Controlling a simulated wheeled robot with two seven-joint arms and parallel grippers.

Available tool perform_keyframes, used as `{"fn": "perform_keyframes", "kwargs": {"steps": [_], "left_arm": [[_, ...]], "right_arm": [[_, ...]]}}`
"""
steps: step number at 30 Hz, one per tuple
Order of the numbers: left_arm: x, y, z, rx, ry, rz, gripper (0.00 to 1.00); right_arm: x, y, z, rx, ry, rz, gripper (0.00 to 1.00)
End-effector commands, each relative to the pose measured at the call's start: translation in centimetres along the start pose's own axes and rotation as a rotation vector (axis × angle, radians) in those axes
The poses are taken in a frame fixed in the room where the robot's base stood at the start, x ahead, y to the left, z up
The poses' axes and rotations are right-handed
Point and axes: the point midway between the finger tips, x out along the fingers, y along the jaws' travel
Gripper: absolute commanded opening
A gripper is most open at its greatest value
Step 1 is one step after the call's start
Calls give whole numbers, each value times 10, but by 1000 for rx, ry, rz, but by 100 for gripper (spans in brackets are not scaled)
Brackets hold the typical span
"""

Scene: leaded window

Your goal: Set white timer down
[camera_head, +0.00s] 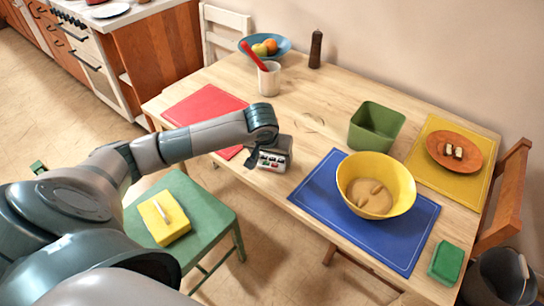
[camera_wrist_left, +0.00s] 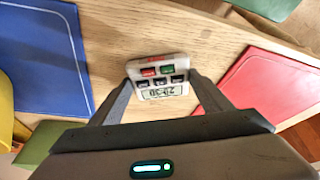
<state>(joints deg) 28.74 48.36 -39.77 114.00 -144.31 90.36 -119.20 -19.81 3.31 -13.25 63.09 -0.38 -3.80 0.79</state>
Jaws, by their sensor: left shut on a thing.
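The white timer (camera_head: 272,162) has red, green and dark buttons and a small display. My left gripper (camera_head: 262,152) is shut on it at the front edge of the wooden table (camera_head: 308,97), between the red mat and the blue mat. In the left wrist view the timer (camera_wrist_left: 158,78) sits between the two fingertips of my left gripper (camera_wrist_left: 158,84), its display upside down in the picture. I cannot tell whether the timer touches the tabletop. My right gripper is not in view.
A red mat (camera_head: 205,103) lies to the left and a blue mat (camera_head: 325,200) to the right, with a yellow bowl (camera_head: 402,195) on it. A green box (camera_head: 376,128) stands behind. A white cup (camera_head: 269,80) holds a red utensil. A green chair (camera_head: 205,215) stands in front.

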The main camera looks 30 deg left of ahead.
Motion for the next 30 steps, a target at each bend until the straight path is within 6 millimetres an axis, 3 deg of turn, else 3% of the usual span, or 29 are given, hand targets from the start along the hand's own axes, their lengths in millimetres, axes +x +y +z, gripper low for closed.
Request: {"fn": "perform_keyframes", "kwargs": {"steps": [3,4,6,22,30], "left_arm": [[2,0,0,0,1,0,47],[2,0,1,0,1,0,74],[1,0,0,0,0,0,90],[-3,0,-1,0,-1,0,90],[-40,0,-2,1,4,1,90]], "right_arm": [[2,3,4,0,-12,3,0],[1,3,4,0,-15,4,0],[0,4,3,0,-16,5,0],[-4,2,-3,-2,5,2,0],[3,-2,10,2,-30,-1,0]]}}
